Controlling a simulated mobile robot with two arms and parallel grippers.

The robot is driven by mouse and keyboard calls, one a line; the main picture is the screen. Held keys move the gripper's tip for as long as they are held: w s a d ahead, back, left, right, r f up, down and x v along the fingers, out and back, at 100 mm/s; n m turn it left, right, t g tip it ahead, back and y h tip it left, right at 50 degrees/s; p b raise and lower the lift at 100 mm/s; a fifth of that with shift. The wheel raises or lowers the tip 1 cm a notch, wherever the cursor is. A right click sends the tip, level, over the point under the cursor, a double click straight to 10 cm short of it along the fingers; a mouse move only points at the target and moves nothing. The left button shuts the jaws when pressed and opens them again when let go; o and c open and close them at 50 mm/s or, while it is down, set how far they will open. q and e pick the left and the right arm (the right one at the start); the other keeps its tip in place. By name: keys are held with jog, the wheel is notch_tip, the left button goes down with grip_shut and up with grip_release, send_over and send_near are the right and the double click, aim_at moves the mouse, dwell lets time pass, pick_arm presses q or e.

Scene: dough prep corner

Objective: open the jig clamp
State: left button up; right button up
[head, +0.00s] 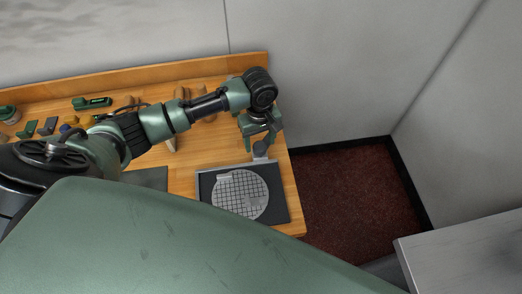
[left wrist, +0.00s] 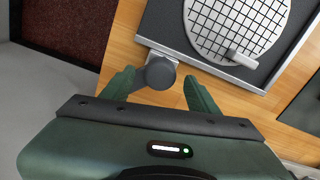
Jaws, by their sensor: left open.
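The jig is a dark square board (head: 276,212) with a light metal strip on its far edge, lying at the right end of the wooden bench. A round, light, gridded disc (head: 241,194) lies on it. The clamp's dark round knob (head: 261,149) stands at the far edge of the board on a light metal bracket. It also shows in the left wrist view (left wrist: 160,73). My left gripper (head: 260,140) points down at the knob. It is open, with one green finger on each side of the knob, and contact cannot be made out. My right gripper is not in view.
A light bar (left wrist: 243,58) lies on the disc. Green and dark tools (head: 92,103) and other small items stand along the back left of the bench (head: 200,150). A grey wall rises behind. Dark red floor (head: 350,195) is open to the right, before a grey table (head: 470,255).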

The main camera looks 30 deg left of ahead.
aim_at(259, 145)
pick_arm(q)
jog(key=shift+r, duration=3.35)
jog(key=shift+f, duration=0.1)
